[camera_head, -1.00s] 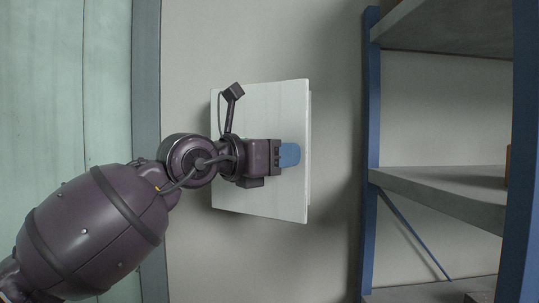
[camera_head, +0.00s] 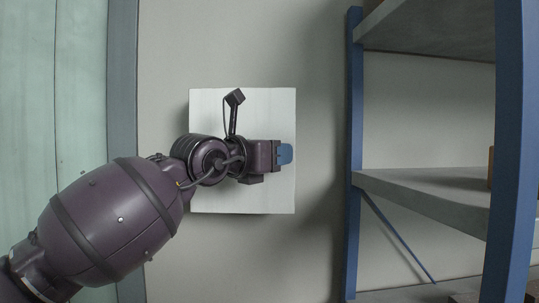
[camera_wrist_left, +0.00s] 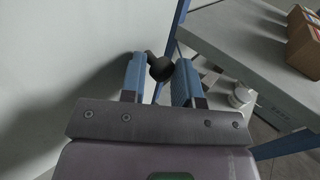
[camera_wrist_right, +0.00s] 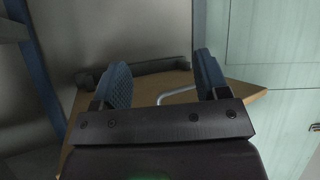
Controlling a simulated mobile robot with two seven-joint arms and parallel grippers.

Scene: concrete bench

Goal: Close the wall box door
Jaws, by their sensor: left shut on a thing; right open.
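The wall box (camera_head: 215,110) is a white square box on the grey wall in the head view. Its door faces me and looks flat and square, with no gap that I can make out. My left gripper (camera_head: 286,153) is at the door's right edge, in front of it, and the arm hides much of the door's middle. In the left wrist view the fingers (camera_wrist_left: 160,80) are shut on a dark round knob (camera_wrist_left: 161,68). My right gripper is out of the head view; in the right wrist view it (camera_wrist_right: 162,80) is open with nothing held between its fingers.
A blue-posted shelf unit (camera_head: 354,200) with grey shelves stands right of the box, with bare wall between. A pale green panel (camera_head: 60,90) is at the left. In the right wrist view a wooden surface (camera_wrist_right: 240,95) lies beyond the right fingers, with pale green doors (camera_wrist_right: 280,70) at the right.

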